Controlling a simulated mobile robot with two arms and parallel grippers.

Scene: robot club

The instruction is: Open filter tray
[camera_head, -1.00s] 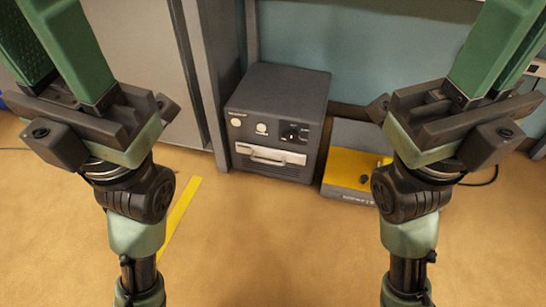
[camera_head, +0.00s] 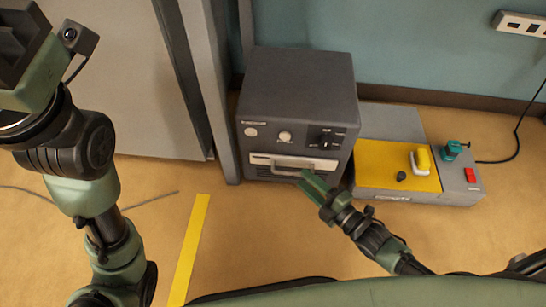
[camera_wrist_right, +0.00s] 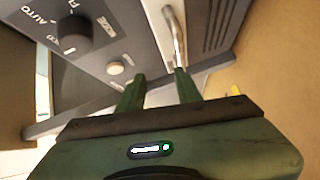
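The filter tray (camera_head: 262,160) is a pale strip with a light bar handle (camera_head: 292,163) low on the front of a dark grey machine (camera_head: 300,85). It looks closed, flush with the front. My right gripper (camera_head: 312,184) is at the handle's right part, just in front of it. In the right wrist view the two green fingers of the right gripper (camera_wrist_right: 160,86) are apart, and the metal handle (camera_wrist_right: 175,38) lies close to the right-hand finger; I cannot tell whether they touch. My left gripper (camera_head: 25,65) is raised at the top left, its fingers outside the picture.
A grey and yellow unit (camera_head: 385,165) with a yellow knob and a red switch stands right of the machine. A grey cabinet (camera_head: 130,80) and post are on the left. A yellow floor stripe (camera_head: 190,250) runs in front. The floor between is clear.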

